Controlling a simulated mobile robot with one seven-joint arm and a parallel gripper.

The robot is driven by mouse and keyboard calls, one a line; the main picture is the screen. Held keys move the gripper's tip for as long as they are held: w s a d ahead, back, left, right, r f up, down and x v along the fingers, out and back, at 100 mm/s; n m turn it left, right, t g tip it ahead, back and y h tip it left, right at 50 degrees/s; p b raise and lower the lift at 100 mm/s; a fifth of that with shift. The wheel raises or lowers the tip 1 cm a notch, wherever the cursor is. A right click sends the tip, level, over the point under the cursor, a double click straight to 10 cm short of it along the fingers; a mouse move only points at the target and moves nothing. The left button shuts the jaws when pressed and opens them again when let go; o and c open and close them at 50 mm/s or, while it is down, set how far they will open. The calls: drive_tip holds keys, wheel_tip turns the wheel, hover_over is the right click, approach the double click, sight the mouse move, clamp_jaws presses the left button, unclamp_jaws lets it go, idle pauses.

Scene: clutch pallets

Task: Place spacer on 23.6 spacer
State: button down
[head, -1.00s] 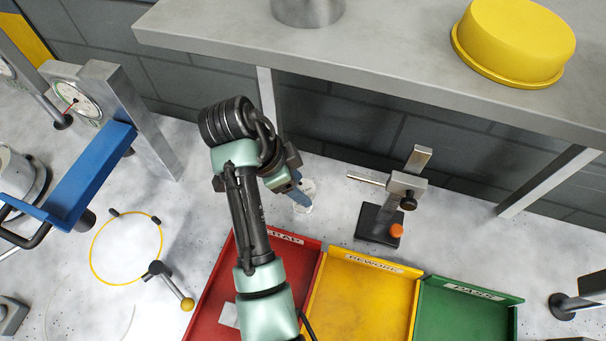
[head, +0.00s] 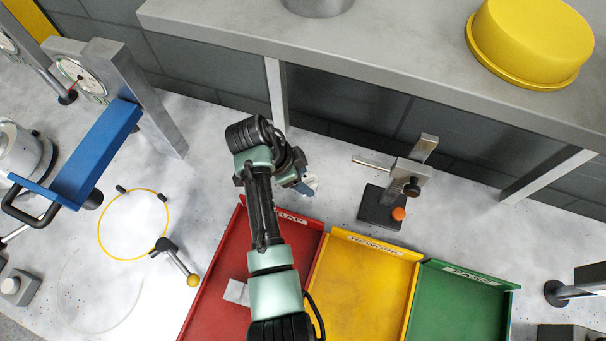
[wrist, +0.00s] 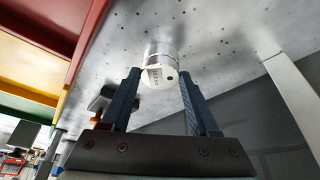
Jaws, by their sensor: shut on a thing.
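The label is too small to read. In the head view my gripper (head: 306,188) is low over the bench behind the red tray, with a bit of the pale part showing; my arm hides much of it.
Red (head: 207,300), yellow (head: 325,238) and green (head: 425,270) trays stand in front. A small stand with an orange knob (head: 398,214) is to the right. A grey shelf (head: 400,60) overhangs the back. A blue-armed gauge (head: 95,155) is at left.

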drive_tip(key=shift+f, duration=0.15)
drive_tip(key=shift+c, duration=0.7)
unclamp_jaws()
drive_tip(key=shift+r, duration=0.2)
drive_tip(key=v, duration=1.2)
drive_tip(key=shift+b, duration=0.3)
